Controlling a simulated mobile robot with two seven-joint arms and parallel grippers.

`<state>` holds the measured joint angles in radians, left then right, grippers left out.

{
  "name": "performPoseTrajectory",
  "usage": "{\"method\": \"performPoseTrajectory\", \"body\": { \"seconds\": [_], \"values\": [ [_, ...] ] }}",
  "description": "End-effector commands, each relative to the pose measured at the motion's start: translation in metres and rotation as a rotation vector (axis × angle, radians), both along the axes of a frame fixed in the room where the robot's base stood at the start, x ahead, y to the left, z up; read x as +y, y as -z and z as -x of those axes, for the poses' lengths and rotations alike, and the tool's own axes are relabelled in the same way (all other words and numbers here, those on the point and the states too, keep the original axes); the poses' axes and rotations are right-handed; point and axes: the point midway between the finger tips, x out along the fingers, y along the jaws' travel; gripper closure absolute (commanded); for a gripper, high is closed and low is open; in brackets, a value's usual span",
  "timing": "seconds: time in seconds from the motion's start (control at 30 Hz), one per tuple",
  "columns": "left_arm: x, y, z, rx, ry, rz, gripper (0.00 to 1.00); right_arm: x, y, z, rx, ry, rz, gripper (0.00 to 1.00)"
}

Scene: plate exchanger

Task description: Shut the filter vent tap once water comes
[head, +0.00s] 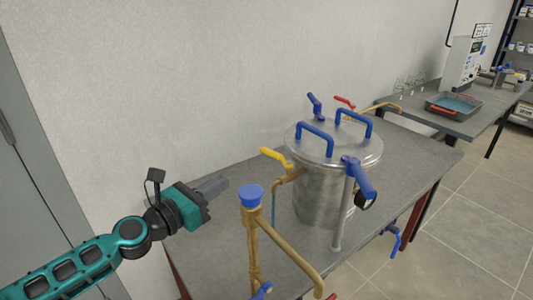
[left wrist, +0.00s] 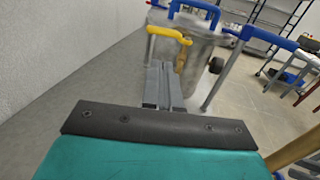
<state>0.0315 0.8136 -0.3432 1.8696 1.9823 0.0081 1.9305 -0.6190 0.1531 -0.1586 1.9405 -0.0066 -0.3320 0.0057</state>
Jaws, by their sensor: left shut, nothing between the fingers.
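The filter is a steel lidded vessel (head: 322,190) on the grey table, with blue lid handles. A tap with a yellow lever (head: 275,157) sits on a brass pipe at its left side. A thin blue streak (head: 273,207) runs down below the pipe's end and looks like water. My left gripper (head: 224,182) is shut and empty, left of the yellow lever and apart from it. In the left wrist view, the shut fingers (left wrist: 161,68) point toward the vessel (left wrist: 200,58), just below the yellow lever (left wrist: 168,33). My right gripper is not in view.
A brass pipe with a blue cap (head: 250,195) stands in front of the vessel, right of my left gripper. A gauge (head: 366,200) and a blue-handled valve (head: 358,176) are at the vessel's right. The grey table (head: 405,160) is bare behind it. A tray (head: 453,106) lies on another table.

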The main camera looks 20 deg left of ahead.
Motion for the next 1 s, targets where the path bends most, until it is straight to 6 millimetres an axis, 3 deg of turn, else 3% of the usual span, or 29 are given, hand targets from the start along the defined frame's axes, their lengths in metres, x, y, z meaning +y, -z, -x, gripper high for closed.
{"method": "performPoseTrajectory", "body": {
  "seconds": [0.27,0.8,1.0],
  "values": [
    [-0.013,-0.003,-0.028,-0.004,0.0,0.001,1.0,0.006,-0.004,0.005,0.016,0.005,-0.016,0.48],
    [-0.052,0.0,-0.106,-0.003,0.002,-0.002,1.0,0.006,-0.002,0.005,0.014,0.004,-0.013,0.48],
    [-0.059,0.001,-0.121,-0.002,0.002,-0.002,1.0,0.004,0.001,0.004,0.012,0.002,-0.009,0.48]
  ]
}}
